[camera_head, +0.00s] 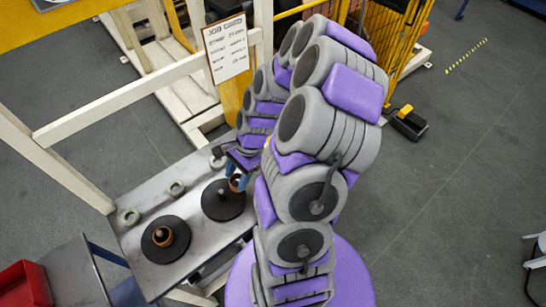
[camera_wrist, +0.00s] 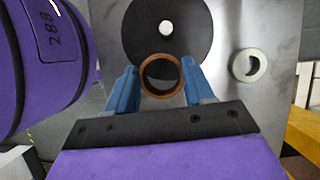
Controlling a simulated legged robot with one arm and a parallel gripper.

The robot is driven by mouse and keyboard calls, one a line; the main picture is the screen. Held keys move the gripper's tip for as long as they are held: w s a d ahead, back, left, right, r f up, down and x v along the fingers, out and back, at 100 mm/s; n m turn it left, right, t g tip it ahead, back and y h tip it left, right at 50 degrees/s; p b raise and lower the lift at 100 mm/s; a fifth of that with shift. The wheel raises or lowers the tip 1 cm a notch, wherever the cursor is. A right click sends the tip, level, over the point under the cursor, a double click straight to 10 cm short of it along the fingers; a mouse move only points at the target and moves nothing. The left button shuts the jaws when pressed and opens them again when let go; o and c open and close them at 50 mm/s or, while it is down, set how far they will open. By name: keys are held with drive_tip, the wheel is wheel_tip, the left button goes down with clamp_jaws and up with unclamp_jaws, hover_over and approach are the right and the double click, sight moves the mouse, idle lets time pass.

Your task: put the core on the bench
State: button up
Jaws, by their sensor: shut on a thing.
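The core is a short copper-brown ring (camera_wrist: 161,76), seen between the two blue fingers of my gripper (camera_wrist: 162,88) in the wrist view. The fingers are shut on its sides. In the head view the core (camera_head: 237,183) shows small at the end of my arm, over or beside a black disc (camera_head: 224,200). The bench (camera_head: 190,238) is a grey metal top, lower left of my arm.
Another black disc (camera_head: 165,239) with a copper-coloured ring on its centre stands on the bench. Pale grey rings (camera_head: 130,216) lie along the bench's left side. A white frame rail (camera_head: 140,95) and a job card (camera_head: 226,49) stand behind. A red bin (camera_head: 25,284) is at lower left.

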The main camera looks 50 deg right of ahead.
drive_tip(key=shift+s+a, duration=0.1)
drive_tip(key=shift+s, duration=0.35)
drive_tip(key=w+d+b, duration=0.1)
drive_tip(key=w+d, duration=0.2)
drive_tip(key=w+d+f+b, duration=0.1)
drive_tip(key=w+d, duration=0.3)
drive_tip(key=w+d+b, duration=0.1)
drive_tip(key=w+d, duration=0.2)
drive_tip(key=w, duration=0.1)
drive_tip(key=shift+w+d+f, duration=0.25)
drive_tip(key=shift+d+f, duration=0.1)
drive_tip(key=shift+w+d, duration=0.2)
drive_tip(key=shift+d, duration=0.15)
drive_tip(key=f, duration=0.1)
drive_tip(key=f+b, duration=0.1)
drive_tip(key=f, duration=0.1)
drive_tip(key=shift+a+f+b, duration=0.25)
drive_tip(key=shift+a+b, duration=0.05)
drive_tip(key=o, duration=1.3)
drive_tip(key=shift+d, duration=0.2)
